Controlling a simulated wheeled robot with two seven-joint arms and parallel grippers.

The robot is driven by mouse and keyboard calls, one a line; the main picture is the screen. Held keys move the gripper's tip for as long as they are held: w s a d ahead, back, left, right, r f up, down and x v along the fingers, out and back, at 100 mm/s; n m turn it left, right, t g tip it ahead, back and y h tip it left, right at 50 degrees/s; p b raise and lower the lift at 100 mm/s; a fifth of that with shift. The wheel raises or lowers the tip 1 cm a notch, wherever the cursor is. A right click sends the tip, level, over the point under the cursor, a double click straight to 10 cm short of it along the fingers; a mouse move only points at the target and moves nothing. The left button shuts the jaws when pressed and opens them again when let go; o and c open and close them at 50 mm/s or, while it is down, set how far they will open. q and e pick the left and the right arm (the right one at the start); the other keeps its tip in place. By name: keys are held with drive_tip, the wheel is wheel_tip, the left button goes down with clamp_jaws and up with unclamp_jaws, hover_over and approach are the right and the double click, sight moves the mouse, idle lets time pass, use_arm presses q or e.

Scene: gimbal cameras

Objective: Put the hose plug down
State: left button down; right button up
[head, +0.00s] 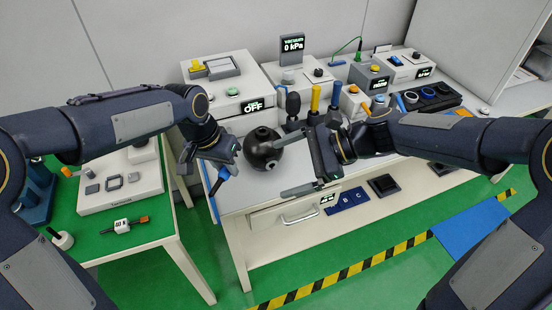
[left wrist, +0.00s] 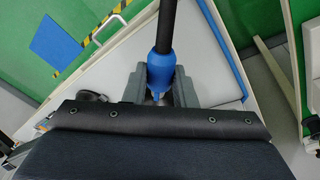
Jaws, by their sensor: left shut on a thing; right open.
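The hose plug is a blue sleeve (head: 218,185) on a black hose. In the left wrist view the blue plug (left wrist: 161,72) sits between the jaws, with the black hose (left wrist: 167,25) running away from it. My left gripper (head: 224,163) is shut on the plug, near the left front edge of the white workbench (head: 240,195). My right gripper (head: 292,162) is open and empty, just right of a black sphere (head: 263,147) with small ports.
Several upright handles, including a yellow one (head: 315,98), stand behind the right gripper. A box reading OFF (head: 253,105) and a vacuum display reading 0 kPa (head: 292,46) are at the back. A lower side table (head: 115,240) stands left. The bench's front left corner is clear.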

sight(228, 173)
drive_tip(key=w+a+f, duration=0.1)
drive_tip(key=a+f, duration=0.1)
drive_tip(key=a, duration=0.2)
drive_tip(key=w+a+f+m, duration=0.1)
drive_tip(key=a+f, duration=0.1)
drive_tip(key=a, duration=0.3)
drive_tip(key=w+a+f+m+y, duration=0.1)
drive_tip(key=a+f, duration=0.1)
drive_tip(key=a, duration=0.2)
drive_tip(key=shift+a, duration=0.4)
use_arm(q)
drive_tip(key=shift+d, duration=0.1)
